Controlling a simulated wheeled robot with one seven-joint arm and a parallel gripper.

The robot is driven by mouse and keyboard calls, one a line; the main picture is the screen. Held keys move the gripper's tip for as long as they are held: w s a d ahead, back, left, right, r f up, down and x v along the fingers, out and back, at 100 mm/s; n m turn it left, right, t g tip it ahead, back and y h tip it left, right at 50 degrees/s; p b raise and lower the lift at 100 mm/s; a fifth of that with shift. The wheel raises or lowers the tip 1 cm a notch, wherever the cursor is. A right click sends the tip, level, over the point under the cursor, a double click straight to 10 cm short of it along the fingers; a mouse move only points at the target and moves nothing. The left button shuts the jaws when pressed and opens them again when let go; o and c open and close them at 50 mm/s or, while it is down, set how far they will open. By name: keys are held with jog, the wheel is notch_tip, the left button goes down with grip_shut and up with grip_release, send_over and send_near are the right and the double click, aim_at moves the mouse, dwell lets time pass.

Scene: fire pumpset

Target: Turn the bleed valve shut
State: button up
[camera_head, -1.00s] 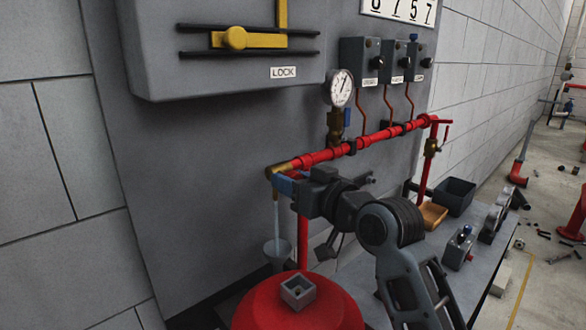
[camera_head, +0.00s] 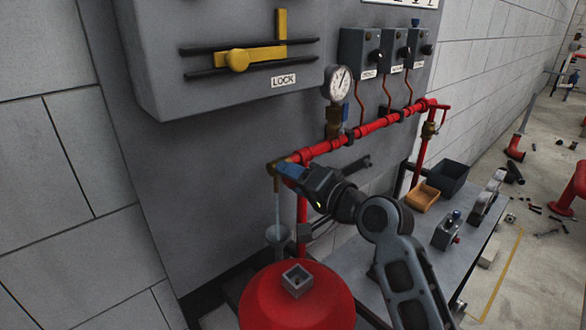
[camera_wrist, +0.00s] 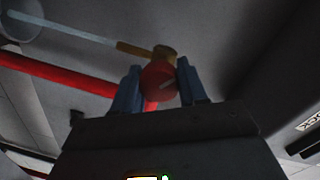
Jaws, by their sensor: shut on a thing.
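The bleed valve's red knob (camera_wrist: 158,82) sits between the two blue fingers of my gripper (camera_wrist: 157,88) in the wrist view. My gripper is shut on it. The knob is on a brass body (camera_wrist: 165,53) at the left end of the red pipe. In the head view my gripper (camera_head: 290,172) reaches this pipe end from the right and hides the knob. A brass spout (camera_head: 277,184) points down there. A pale stream of water (camera_head: 278,210) runs from it into a small grey funnel (camera_head: 278,235).
A pressure gauge (camera_head: 338,82) stands above the red pipe (camera_head: 370,128). A red tank (camera_head: 290,315) is below the gripper. The grey panel with a yellow lever (camera_head: 237,61) is above left. An orange tray (camera_head: 423,197) and dark bin (camera_head: 448,178) stand on the bench at right.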

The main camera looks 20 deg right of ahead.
jog(key=m, duration=0.5)
jog(key=shift+d+y+p, duration=0.1)
jog(key=shift+y+p, duration=0.2)
jog(key=shift+p, duration=0.1)
jog(key=m, duration=0.5)
jog(key=shift+y, duration=0.3)
jog(key=shift+f, duration=0.1)
jog(key=o, duration=1)
jog(key=shift+o, duration=0.2)
jog(key=b+v, duration=0.1)
jog(key=v, duration=0.6)
jog(key=shift+s+d+b, duration=0.2)
jog(key=shift+s+b, duration=0.1)
jog(key=shift+s, duration=0.05)
